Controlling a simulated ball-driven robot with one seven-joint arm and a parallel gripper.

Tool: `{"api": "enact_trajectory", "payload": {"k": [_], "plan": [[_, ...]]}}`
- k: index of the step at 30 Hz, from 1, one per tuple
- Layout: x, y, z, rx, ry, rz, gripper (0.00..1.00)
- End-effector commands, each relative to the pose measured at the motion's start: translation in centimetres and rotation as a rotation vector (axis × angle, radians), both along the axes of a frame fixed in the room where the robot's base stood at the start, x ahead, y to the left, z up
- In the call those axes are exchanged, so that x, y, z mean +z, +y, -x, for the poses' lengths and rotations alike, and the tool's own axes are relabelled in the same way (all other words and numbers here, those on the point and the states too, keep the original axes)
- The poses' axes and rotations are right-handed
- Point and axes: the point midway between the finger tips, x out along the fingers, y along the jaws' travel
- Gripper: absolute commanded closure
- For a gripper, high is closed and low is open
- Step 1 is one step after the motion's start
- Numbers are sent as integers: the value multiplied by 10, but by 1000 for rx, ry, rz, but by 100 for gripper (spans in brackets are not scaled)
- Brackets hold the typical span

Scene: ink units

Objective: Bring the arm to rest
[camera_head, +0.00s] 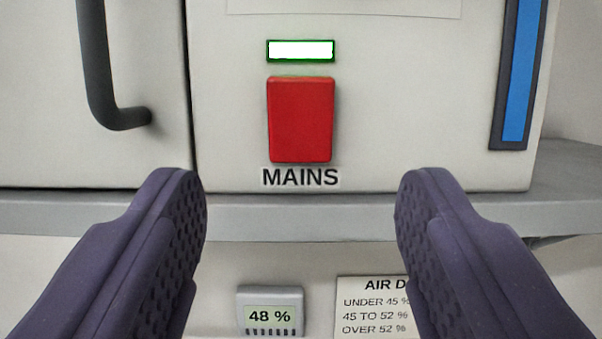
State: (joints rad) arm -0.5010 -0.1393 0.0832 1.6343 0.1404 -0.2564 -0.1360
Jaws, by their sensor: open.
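My gripper (301,200) is in the lower part of the view, its two dark purple fingers spread wide apart. Nothing is between the fingers. Beyond and above them is the light grey front of a unit (420,100). It carries a red rectangular switch (300,120) with the label MAINS (300,178) under it. A small lamp (301,51) above the switch shines white with a green border. The fingertips appear below the switch, to either side; I cannot tell how far from the panel they are.
A dark curved handle (100,70) sticks out from a door at the left. A blue strip (518,75) in a dark frame is at the right. Below the grey shelf edge (300,217) are a meter (270,312) reading 48 % and a partly hidden AIR D notice (370,305).

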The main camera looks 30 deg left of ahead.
Motion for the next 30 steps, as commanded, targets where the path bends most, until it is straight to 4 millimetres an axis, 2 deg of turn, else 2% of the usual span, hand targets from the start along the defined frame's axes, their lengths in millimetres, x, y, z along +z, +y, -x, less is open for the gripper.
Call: {"api": "enact_trajectory", "payload": {"k": [2,5,8,9,12,15,18,21,30], "plan": [[-4,-6,-2,-11,8,6,36],[-25,-39,-12,-68,58,39,36],[-59,-99,-21,-175,159,91,36],[-74,-126,-22,-225,209,109,36],[-107,-190,-15,-345,331,139,36],[-132,-239,0,-445,437,152,36],[-147,-269,13,-509,509,154,36],[-151,-280,18,-532,537,153,36],[-151,-280,18,-532,537,153,36]]}}
